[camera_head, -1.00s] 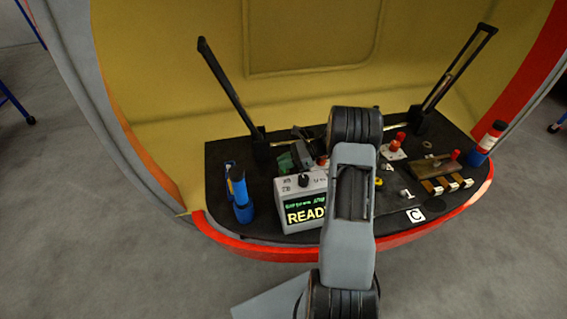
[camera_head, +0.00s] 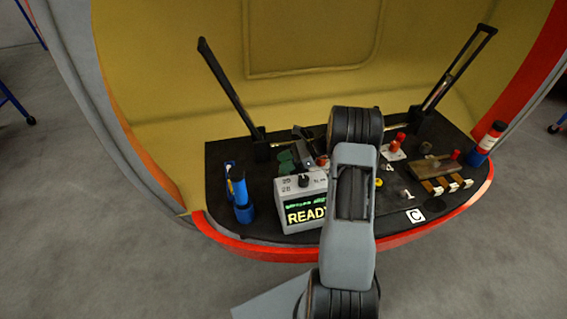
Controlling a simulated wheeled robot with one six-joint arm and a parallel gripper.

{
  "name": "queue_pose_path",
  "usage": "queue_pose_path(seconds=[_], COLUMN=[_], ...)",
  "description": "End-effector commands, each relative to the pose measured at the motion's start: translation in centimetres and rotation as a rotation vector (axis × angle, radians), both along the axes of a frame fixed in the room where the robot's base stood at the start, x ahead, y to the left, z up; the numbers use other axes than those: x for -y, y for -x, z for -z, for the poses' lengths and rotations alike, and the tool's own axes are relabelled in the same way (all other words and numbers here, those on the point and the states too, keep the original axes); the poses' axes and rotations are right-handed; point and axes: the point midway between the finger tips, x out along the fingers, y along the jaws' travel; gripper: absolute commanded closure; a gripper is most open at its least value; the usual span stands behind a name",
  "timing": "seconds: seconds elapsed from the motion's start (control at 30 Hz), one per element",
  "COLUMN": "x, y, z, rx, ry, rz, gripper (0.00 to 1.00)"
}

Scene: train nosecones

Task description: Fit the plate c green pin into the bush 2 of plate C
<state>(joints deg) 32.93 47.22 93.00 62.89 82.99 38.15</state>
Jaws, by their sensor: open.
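The plate C label (camera_head: 415,215), a white square with a black C, lies at the front right of the black deck (camera_head: 262,222). White number tags, one reading 1 (camera_head: 407,195), lie behind it. A small yellow ring (camera_head: 378,182) shows beside my arm; I cannot tell which bush it is. My gripper (camera_head: 305,148), dark and small, shows left of my arm behind the grey box; it is open. A dark green piece (camera_head: 287,160) is close to its left; I cannot tell whether it is the green pin or whether they touch. Bush 2 is not identifiable, and my arm hides part of the deck.
A grey box (camera_head: 302,200) with a READY display stands in front of the gripper. Blue cylinders (camera_head: 240,190) stand at left. A red-topped block (camera_head: 397,148), a brown plate (camera_head: 430,168) and a red-and-blue cylinder (camera_head: 488,140) are at right. Two black posts rise behind.

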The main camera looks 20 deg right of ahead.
Motion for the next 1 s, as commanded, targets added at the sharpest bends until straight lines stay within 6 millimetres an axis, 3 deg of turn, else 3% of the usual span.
queue_pose_path(seconds=[0.4,0.7,0.77,0.87,1.0], x=[7.0,9.9,9.7,7.8,2.3], y=[2.0,2.9,2.9,3.2,4.8], z=[-2.9,-4.3,-4.8,-6.2,-9.2], rx=[0.002,0.002,0.007,0.033,0.123], ry=[0.003,0.004,0.022,0.101,0.321], rz=[0.004,-0.001,-0.016,-0.084,-0.284], gripper=[0.58,0.58,0.58,0.58,0.58])
